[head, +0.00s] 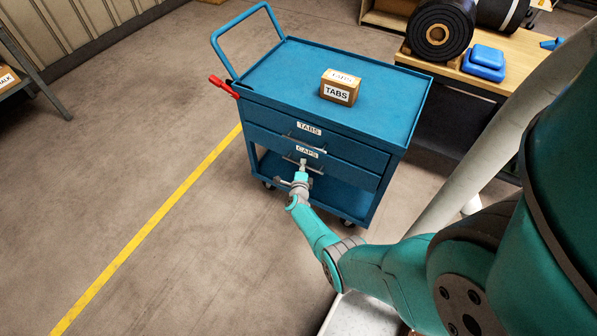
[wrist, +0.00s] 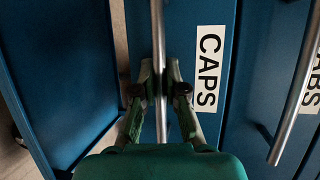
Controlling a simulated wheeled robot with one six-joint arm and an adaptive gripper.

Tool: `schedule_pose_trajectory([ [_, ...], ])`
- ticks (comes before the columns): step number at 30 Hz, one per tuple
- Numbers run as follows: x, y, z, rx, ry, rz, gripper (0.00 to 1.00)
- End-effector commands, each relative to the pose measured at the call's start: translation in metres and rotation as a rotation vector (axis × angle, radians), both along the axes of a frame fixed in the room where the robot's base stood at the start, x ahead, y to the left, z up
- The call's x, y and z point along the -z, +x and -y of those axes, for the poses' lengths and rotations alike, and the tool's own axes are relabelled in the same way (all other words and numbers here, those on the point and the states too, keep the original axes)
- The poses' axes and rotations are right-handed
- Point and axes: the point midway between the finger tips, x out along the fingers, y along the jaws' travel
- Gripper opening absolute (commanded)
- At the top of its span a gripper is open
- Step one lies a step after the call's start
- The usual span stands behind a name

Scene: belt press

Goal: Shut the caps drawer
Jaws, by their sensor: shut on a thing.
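The caps drawer (head: 345,171) is the lower drawer of a blue cart, with a white CAPS label, which also shows in the wrist view (wrist: 207,72). Its front looks about flush with the drawer above; I cannot tell whether a small gap remains. My gripper (head: 303,168) is at the drawer's front, below the label. In the wrist view my gripper (wrist: 163,82) has its two fingers closed around the metal bar handle (wrist: 158,35), one on each side. My arm reaches there from the lower right in the head view.
The tabs drawer (head: 350,148) above looks shut. A cardboard TABS box (head: 339,88) stands on the cart top (head: 290,70). A red-handled tool (head: 222,86) hangs at the cart's left. A wooden bench (head: 440,65) is behind right. Floor to the left is clear.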

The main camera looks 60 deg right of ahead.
Motion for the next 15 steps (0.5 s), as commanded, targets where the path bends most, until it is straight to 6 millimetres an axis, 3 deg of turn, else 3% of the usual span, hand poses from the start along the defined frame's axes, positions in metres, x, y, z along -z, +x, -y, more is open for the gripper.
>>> schedule_pose_trajectory([
  [7, 0.0010, 0.0007, 0.0013, -0.003, 0.002, -0.003, 0.00],
  [9, 0.0009, 0.0008, 0.0011, -0.004, 0.002, -0.002, 0.23],
  [11, 0.0009, 0.0007, 0.0012, -0.002, 0.001, -0.001, 0.37],
  [15, 0.0006, 0.0007, 0.0014, -0.002, 0.001, -0.001, 0.37],
])
